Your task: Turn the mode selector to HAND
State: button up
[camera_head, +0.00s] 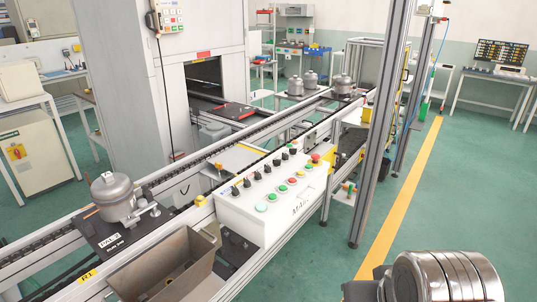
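A white control box (265,222) stands beside the conveyor in the middle of the view, with large lettering on its front that is partly readable as "MA". A row of several black selector knobs (257,175) runs along the back of its sloped top. Their labels are too small to read, so I cannot tell which is the mode selector or where it points. Green buttons (261,207) and red buttons (292,180) line the front of the top.
A compressor (112,196) sits on a dark pallet (105,238) at the left of the conveyor. A brown bin (168,272) stands left of the box. An upright aluminium post (380,130) rises right of it. Green floor (300,275) is open in front of the box.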

aim_at(267, 169)
jog(key=u, duration=0.25)
jog(key=i, duration=0.85)
jog(key=u, duration=0.65)
jog(key=i, duration=0.55)
jog(key=u, duration=0.3)
